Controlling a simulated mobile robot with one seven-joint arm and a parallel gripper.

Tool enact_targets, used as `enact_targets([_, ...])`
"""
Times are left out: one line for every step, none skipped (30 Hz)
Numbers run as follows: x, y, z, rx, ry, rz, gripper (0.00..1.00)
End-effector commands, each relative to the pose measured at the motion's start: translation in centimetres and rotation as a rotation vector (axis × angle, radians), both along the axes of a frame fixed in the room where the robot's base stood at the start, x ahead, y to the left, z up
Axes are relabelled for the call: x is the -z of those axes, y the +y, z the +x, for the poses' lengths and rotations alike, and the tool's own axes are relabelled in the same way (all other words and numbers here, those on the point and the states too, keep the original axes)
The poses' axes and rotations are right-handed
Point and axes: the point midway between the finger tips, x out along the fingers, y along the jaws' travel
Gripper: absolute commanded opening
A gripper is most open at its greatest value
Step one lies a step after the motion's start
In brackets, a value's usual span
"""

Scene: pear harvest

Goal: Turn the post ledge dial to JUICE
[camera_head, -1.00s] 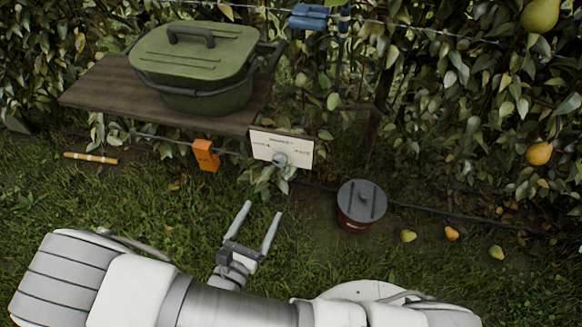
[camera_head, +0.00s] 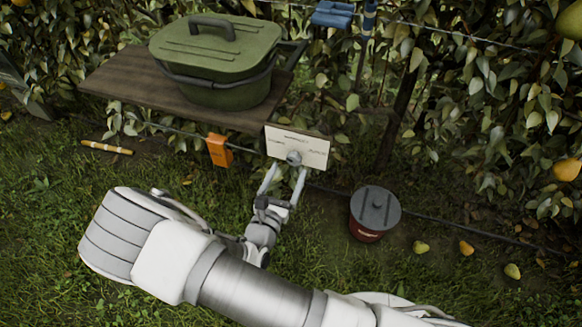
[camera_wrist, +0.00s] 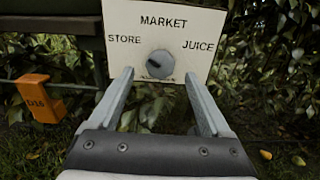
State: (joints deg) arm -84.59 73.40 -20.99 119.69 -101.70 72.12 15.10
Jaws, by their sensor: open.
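The dial (camera_wrist: 160,64) is a round grey knob on a white panel (camera_wrist: 120,18) at the front edge of the wooden ledge. The panel reads STORE on the left, MARKET at the top and JUICE on the right. A dark mark shows on the knob's left part; its exact pointing is hard to tell. In the head view the knob (camera_head: 294,157) sits just beyond my fingertips. My gripper (camera_head: 289,168) is open and empty, with one finger to each side of the knob. In the wrist view its fingers (camera_wrist: 159,74) appear apart from the knob.
A green lidded pot (camera_head: 215,62) stands on the wooden ledge (camera_head: 125,88). An orange tag (camera_head: 219,150) hangs left of the panel. A grey-lidded red bucket (camera_head: 367,236) and several fallen pears (camera_head: 421,247) lie to the right. Leafy hedge and wires are behind.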

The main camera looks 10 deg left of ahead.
Motion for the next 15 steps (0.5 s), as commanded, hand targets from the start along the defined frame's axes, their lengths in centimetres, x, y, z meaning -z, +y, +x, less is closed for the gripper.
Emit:
enact_targets([0.1,-0.1,0.9,0.002,-0.001,0.001,0.82])
enact_targets([0.1,-0.1,1.3,0.002,0.0,0.001,0.82])
enact_targets([0.1,-0.2,1.8,0.002,-0.001,0.001,0.82])
enact_targets([0.1,-0.2,2.1,0.001,-0.001,0.001,0.82])
enact_targets([0.1,-0.2,2.4,0.001,-0.001,0.001,0.82])
enact_targets([0.1,-0.2,2.7,0.001,0.001,0.0,0.82])
enact_targets([0.1,-0.3,2.9,0.001,0.001,0.0,0.82])
enact_targets([0.1,-0.3,3.0,0.001,0.001,0.0,0.82])
enact_targets([0.1,-0.3,3.1,0.001,0.0,0.0,0.82])
enact_targets([0.0,-0.3,3.2,0.001,0.0,0.0,0.82])
enact_targets([0.0,-0.3,3.3,0.001,0.0,0.0,0.82])
enact_targets([0.0,-0.3,3.3,0.001,0.0,0.0,0.82])
enact_targets([0.0,-0.3,3.3,0.0,0.0,0.0,0.82])
enact_targets([0.0,-0.3,3.3,0.0,0.0,0.0,0.82])
enact_targets([0.0,-0.3,3.3,0.0,0.0,0.0,0.82])
